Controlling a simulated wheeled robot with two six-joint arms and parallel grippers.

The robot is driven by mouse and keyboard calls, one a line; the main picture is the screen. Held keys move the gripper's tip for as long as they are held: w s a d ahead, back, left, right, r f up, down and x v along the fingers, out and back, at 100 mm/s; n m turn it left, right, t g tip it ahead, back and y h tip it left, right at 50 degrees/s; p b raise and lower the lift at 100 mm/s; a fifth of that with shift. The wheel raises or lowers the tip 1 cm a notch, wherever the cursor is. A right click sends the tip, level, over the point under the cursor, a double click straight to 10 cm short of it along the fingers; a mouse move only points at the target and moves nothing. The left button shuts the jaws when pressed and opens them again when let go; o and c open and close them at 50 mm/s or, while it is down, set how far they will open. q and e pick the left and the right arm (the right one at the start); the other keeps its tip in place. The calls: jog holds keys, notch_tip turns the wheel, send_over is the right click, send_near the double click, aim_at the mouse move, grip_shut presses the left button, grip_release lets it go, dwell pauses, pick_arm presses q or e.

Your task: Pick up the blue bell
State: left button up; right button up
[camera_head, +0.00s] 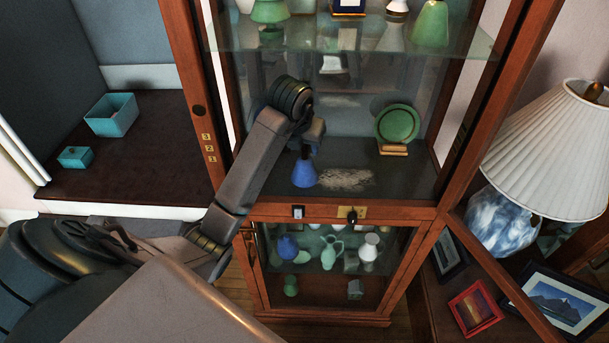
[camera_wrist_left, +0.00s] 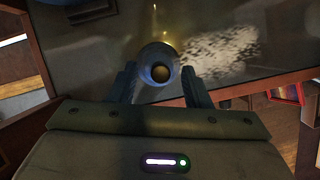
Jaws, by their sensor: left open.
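The blue bell (camera_head: 304,174) stands upright on the cabinet's middle shelf, near its front edge. My left gripper (camera_head: 307,143) reaches in from the left, just above the bell, and hides the bell's top. In the left wrist view the bell (camera_wrist_left: 157,58) shows end-on, with a gold-coloured round spot facing the camera. The two fingers of the open left gripper (camera_wrist_left: 158,84) lie on either side of the bell's near end; I cannot tell whether they touch it. My right gripper is not in view.
A green plate on a stand (camera_head: 397,125) is right of the bell on the same shelf. A glass shelf above (camera_head: 345,38) holds vases. A pale speckled patch (camera_head: 345,180) lies beside the bell. A lamp (camera_head: 545,140) and picture frames stand right of the cabinet.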

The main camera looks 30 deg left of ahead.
pick_arm(q)
jog(key=b+x, duration=0.1)
jog(key=x, duration=0.1)
jog(key=shift+w+f, duration=0.15)
jog(key=shift+f, duration=0.1)
jog(key=shift+r, duration=0.1)
grip_shut()
jog(key=shift+r, duration=0.1)
